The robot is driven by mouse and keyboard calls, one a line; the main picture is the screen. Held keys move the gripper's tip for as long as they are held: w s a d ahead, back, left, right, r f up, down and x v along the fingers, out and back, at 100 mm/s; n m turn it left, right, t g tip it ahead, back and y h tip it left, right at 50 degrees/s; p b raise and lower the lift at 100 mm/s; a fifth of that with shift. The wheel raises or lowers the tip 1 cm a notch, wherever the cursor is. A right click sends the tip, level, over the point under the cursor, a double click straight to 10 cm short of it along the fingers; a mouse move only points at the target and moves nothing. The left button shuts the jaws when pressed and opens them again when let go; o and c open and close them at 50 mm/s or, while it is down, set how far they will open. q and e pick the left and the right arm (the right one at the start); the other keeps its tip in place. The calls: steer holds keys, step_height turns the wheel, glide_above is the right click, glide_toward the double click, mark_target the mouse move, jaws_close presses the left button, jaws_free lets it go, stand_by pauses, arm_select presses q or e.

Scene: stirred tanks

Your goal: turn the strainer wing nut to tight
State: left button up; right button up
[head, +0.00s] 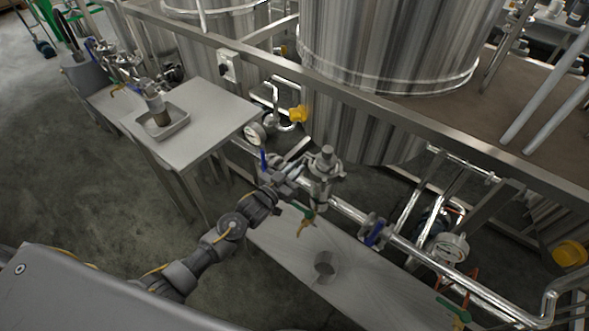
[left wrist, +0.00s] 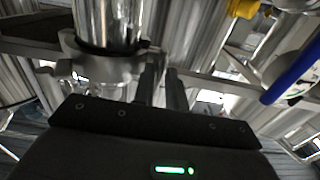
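The strainer (head: 324,165) is an upright steel body on the pipe line, with a clamp around its upper part. My left gripper (head: 297,172) is just left of it, near clamp height. In the left wrist view the strainer's steel cylinder (left wrist: 108,22) and clamp ring (left wrist: 98,66) are close, at the upper left. The left gripper's two dark fingers (left wrist: 162,88) are close together with a narrow gap, beside the clamp's right end. I cannot make out the wing nut, or whether anything is between the fingers. My right gripper is not in view.
A green-handled tap (head: 304,217) hangs below the strainer, over a steel bench (head: 290,252) with a round hole.

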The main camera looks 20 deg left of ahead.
arm_select(q)
steer(key=shift+o, duration=1.2)
steer(key=b+v, duration=0.1)
steer(key=v, duration=0.9)
steer(key=shift+s+b, duration=0.35)
steer(key=shift+a+f, duration=0.1)
